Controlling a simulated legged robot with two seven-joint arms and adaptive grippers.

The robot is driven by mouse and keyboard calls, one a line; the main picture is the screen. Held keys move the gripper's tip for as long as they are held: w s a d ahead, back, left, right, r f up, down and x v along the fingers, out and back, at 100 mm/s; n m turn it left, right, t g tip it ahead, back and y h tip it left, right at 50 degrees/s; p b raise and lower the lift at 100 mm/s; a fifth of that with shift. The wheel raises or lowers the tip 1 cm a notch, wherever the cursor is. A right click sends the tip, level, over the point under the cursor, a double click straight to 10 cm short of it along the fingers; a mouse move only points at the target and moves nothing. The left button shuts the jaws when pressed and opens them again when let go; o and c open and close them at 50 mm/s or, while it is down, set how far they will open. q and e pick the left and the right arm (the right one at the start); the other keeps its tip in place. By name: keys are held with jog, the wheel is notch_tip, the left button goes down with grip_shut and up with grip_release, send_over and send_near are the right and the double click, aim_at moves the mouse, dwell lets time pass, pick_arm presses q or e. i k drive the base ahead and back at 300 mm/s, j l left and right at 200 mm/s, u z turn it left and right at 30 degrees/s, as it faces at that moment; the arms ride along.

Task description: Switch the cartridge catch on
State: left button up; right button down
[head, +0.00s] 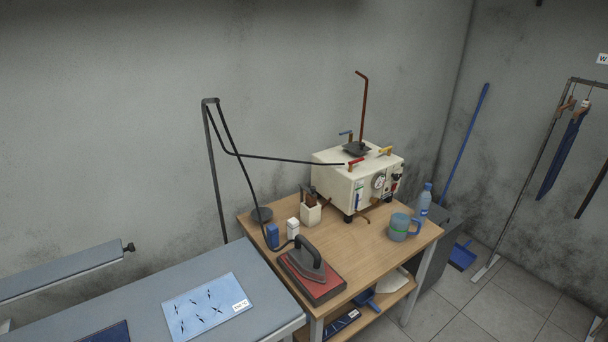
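A cream box-shaped machine (336,182) stands on the wooden table near the wall. On its top are a dark plate with a red-brown pipe (364,112), a blue lever (346,133), a red lever (355,163) and a yellow lever (385,151). Its front has a round gauge (379,182) and small controls on the right side. I cannot tell which part is the cartridge catch or how it is set. Neither of my grippers is in view.
The wooden table (354,246) also holds a clothes iron (309,262) on a red pad, a mug (398,227), a bottle (423,203) and a small holder (310,211). A black cable runs from a stand to the machine. A grey ironing surface (262,295) adjoins at left.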

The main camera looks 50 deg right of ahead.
aim_at(310, 191)
jog(key=k+l, duration=0.1)
jog(key=l, duration=1.15)
jog(key=k+l, duration=0.15)
jog(key=l, duration=0.45)
jog(key=i+u, duration=0.05)
